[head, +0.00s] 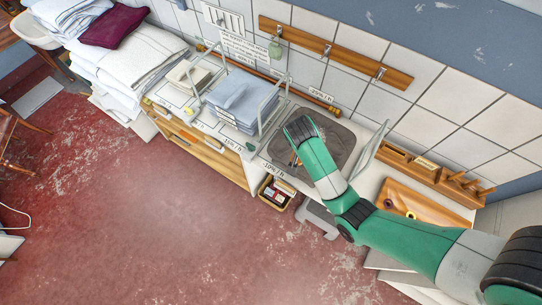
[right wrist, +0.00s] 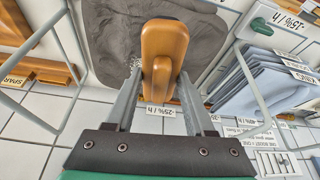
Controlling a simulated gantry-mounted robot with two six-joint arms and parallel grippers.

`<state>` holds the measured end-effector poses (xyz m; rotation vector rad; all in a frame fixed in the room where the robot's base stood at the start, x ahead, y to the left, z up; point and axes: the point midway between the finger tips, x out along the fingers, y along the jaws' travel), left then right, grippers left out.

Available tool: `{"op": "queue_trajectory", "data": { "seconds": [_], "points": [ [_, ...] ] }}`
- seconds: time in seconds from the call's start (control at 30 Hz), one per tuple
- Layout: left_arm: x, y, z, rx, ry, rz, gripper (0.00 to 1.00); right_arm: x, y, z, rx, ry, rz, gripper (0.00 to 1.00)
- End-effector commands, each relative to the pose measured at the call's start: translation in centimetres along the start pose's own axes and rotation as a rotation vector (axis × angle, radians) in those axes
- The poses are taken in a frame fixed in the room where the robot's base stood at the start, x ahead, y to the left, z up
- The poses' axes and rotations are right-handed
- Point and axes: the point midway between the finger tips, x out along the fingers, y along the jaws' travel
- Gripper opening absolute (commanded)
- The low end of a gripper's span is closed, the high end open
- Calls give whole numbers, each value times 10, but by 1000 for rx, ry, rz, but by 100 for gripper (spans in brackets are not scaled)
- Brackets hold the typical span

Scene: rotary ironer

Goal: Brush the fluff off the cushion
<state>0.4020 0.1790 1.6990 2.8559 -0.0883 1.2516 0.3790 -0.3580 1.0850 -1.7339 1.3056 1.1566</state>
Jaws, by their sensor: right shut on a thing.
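The dark grey cushion (head: 343,142) lies on the white worktop in the head view, partly covered by my right arm. It also fills the upper middle of the right wrist view (right wrist: 105,35). My right gripper (right wrist: 158,92) is shut on an orange-brown wooden brush (right wrist: 164,45), held over the cushion. Whether its bristles touch the cushion is hidden. Pale specks of fluff (right wrist: 136,64) show on the cushion beside the brush. In the head view, the arm hides most of the gripper and brush. My left gripper is out of view.
A wire rack with folded blue cloths (head: 240,98) stands left of the cushion. A wooden tray (head: 425,205) lies to the right, and a wooden peg rail (head: 335,50) is on the tiled wall. Folded white linen (head: 140,60) is piled at the left.

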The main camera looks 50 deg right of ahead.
Motion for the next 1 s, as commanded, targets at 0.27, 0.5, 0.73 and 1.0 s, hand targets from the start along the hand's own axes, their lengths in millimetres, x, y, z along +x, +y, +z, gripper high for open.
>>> {"op": "queue_trajectory", "data": {
  "seconds": [0.27,0.5,0.73,1.0],
  "points": [
    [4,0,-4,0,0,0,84,13,33,-41,124,-1,53,0],
    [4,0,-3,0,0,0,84,18,34,-39,125,-2,55,0],
    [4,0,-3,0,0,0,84,40,34,-29,123,-2,56,0],
    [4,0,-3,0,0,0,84,64,34,-19,124,-1,54,0]
  ]
}}
